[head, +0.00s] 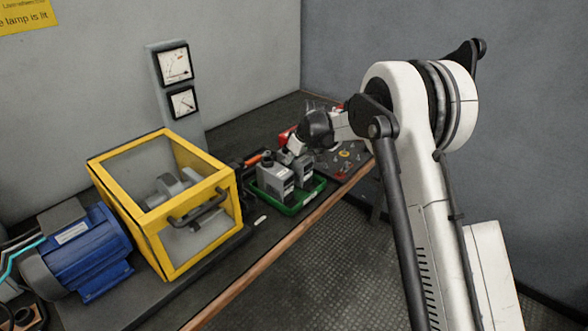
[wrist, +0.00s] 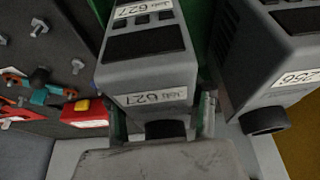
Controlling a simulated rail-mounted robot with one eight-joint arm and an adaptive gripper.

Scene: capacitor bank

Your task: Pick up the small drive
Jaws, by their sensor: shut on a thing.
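A grey drive labelled 627 (wrist: 150,60) fills the middle of the wrist view, with a dark panel and a round black part at its near end. My gripper (wrist: 163,112) has one finger on each side of this drive and is shut on it. A second grey drive (wrist: 268,60), labelled 256, is at the right, apart from the fingers. In the head view, grey drives (head: 273,178) are at the green tray (head: 290,207), with my gripper (head: 290,155) at the rear one. Whether the held drive is clear of the tray is hidden.
A yellow-framed guard box (head: 165,205) and a blue motor (head: 85,250) stand left of the tray. Bolts, pliers and a red box with a yellow button (wrist: 84,112) lie beside the drives. The bench's wooden front edge (head: 270,250) is close to the tray.

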